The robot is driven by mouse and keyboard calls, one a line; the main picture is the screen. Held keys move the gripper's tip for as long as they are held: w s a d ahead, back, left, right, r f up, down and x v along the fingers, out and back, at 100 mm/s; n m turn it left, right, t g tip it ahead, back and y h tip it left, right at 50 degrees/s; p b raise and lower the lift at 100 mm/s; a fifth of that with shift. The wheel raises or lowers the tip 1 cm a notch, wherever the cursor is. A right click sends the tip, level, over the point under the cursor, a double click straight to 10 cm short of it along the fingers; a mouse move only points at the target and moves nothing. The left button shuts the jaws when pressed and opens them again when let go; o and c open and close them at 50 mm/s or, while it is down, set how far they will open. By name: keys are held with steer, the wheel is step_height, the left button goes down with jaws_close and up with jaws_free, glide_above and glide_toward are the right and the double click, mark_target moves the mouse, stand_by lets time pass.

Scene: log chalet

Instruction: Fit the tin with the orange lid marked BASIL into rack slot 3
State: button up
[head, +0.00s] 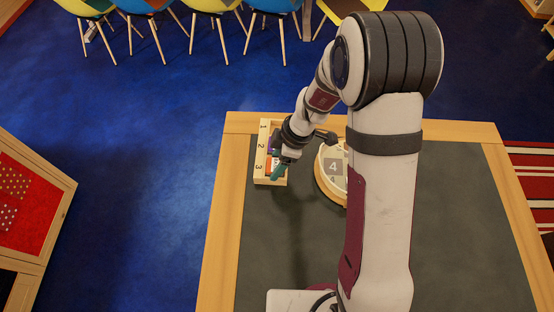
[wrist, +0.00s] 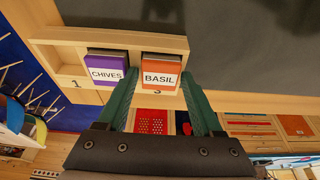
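The BASIL tin with the orange lid (wrist: 162,70) is at slot 3 of the wooden rack (wrist: 110,38), in or just over it. I cannot tell how deep it sits. My gripper (wrist: 161,84) has one green finger on each side of this tin, close against it, and looks shut on it. The CHIVES tin with the purple lid (wrist: 107,68) stands to its left in the middle slot. Slot 1 at the left end is empty. In the head view my gripper (head: 279,170) is over the slot 3 end of the rack (head: 264,127).
A round wooden-rimmed tray (head: 321,182) with a tile marked 4 (head: 334,167) is right of the rack, partly hidden by my arm. The grey tabletop (head: 280,235) in front is clear. Chairs stand beyond the table.

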steer(key=v, duration=1.2)
steer(key=s+d+r+m, duration=0.1)
steer(key=s+r+m, duration=0.1)
steer(key=s+m, duration=0.5)
steer(key=s+d+r+m+h, duration=0.1)
steer(key=s+d+r+m, duration=0.1)
steer(key=s+m, duration=0.6)
steer(key=s+d+r+m, duration=0.1)
steer(key=s+r+m, duration=0.1)
steer(key=s+m, duration=0.5)
steer(key=shift+s+d+r+m+h, duration=0.25)
steer(key=shift+d+m+h, duration=0.05)
steer(key=shift+m, duration=0.3)
